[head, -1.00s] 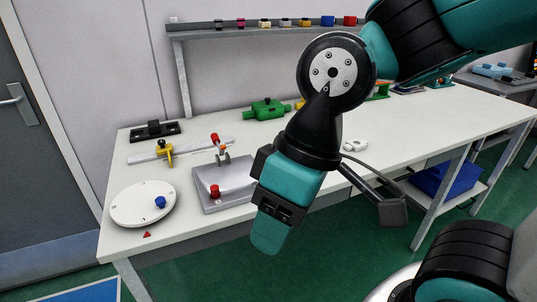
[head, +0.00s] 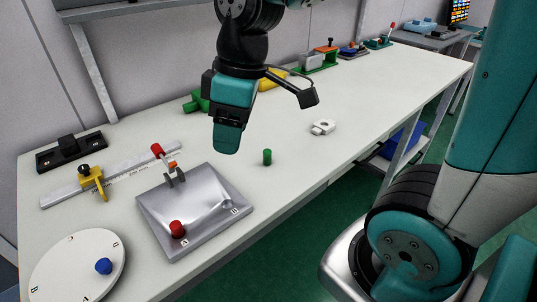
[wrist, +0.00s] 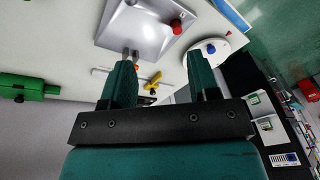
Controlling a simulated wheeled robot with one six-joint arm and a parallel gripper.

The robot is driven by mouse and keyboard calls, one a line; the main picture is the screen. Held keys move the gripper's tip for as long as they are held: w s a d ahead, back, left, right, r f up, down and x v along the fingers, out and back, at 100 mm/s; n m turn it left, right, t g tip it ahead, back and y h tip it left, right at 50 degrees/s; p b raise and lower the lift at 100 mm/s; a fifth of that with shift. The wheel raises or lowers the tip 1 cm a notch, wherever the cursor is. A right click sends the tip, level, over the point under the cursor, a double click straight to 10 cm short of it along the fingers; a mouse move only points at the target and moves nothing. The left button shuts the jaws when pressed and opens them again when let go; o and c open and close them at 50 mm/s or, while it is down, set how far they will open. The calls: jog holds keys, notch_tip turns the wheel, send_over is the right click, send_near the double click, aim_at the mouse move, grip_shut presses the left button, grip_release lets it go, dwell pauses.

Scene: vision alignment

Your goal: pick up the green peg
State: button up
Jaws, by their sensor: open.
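The green peg (head: 267,157) stands upright on the white table, right of the grey metal plate, in the head view. I cannot make it out in the wrist view. My gripper (head: 226,140) hangs above the table, to the left of the peg and apart from it, with its fingers pointing down. In the wrist view the two fingers of my gripper (wrist: 160,80) are spread with nothing held between them.
A grey plate (head: 215,187) with a red knob (head: 177,229) and a white dial (head: 70,262) with a blue knob lie at left. A ruler with a yellow slider (head: 91,178) lies behind. Free tabletop surrounds the peg.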

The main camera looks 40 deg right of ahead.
jog(key=w+d+f+n+h, duration=0.2)
jog(key=w+d, duration=0.6)
jog(key=d, duration=0.1)
jog(key=n, duration=0.2)
send_over(267, 151)
jog(key=shift+g+h, duration=0.3)
notch_tip(267, 151, down, 12)
jog(key=shift+a+f+b, duration=0.1)
jog(key=shift+f+b, duration=0.05)
jog(key=shift+b, duration=0.15)
jog(key=shift+f+p, duration=0.45)
jog(key=shift+f, duration=2.6)
jog(key=c, duration=1)
